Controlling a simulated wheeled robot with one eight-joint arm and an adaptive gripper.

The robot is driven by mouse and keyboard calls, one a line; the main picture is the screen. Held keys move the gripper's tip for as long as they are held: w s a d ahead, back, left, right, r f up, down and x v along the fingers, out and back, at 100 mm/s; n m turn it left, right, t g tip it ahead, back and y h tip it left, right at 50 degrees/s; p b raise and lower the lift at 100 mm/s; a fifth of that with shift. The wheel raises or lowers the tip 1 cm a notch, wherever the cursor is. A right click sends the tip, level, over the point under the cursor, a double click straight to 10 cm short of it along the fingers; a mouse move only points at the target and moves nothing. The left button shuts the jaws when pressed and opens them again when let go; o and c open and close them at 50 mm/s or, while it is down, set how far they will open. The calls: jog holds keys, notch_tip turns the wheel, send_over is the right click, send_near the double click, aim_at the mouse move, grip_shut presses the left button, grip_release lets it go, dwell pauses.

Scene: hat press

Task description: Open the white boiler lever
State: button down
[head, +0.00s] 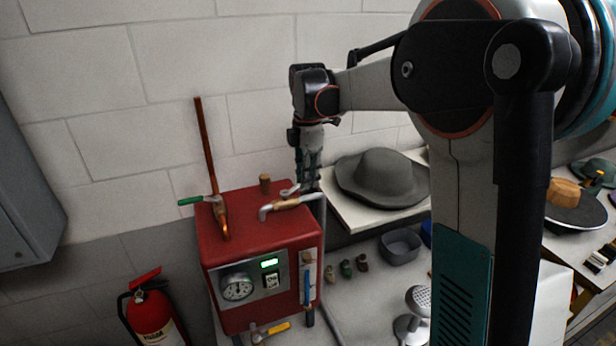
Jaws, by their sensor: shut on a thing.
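The red boiler (262,228) stands in the middle of the head view, with a gauge and a small green-lit display on its front. A small pale grey-white lever (289,190) lies on its top near the back right corner. My gripper (306,184) points down at that corner, shut on this white lever. The fingers hide part of the lever, so its exact angle is hard to tell. A bent metal pipe with a tan wrapped grip (287,203) lies just in front of the fingertips.
A copper pipe (207,160) with a green lever (190,200) rises at the boiler's left. A cork-like stub (265,183) stands on top. A yellow lever (277,328) is low in front. A grey hat (382,177) lies right of my gripper. A fire extinguisher (151,314) stands left.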

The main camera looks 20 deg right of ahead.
jog(key=c, duration=1.6)
grip_release()
jog(key=shift+w, duration=0.1)
jog(key=shift+o, duration=0.2)
notch_tip(320, 180, up, 12)
